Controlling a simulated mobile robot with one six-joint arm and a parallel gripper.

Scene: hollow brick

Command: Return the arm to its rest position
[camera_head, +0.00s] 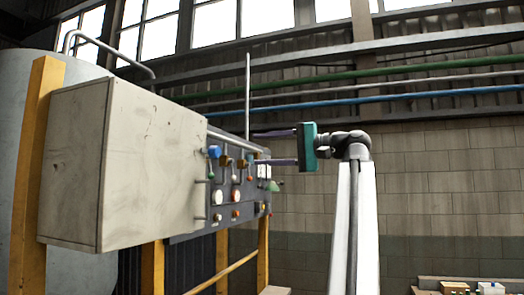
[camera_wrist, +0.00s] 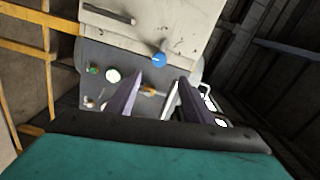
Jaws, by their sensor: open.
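My gripper (camera_head: 274,147) is at the end of my raised arm, right of the control panel (camera_head: 190,226) in the head view. Its two purple fingers are apart and point left toward the panel. Nothing shows between them. In the wrist view my gripper (camera_wrist: 158,92) also shows open, with the panel (camera_wrist: 97,58) beyond the fingers. A blue knob (camera_wrist: 159,60) and a white round button (camera_wrist: 113,75) show there. Whether the fingertips touch any panel part cannot be told, but they seem apart from it.
A beige metal box (camera_head: 125,165) stands at the left on yellow posts (camera_head: 35,170). A thin grey upright pole (camera_head: 247,95) rises behind the panel. A table with small blocks (camera_head: 455,287) is at the lower right. The space right of my arm looks clear.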

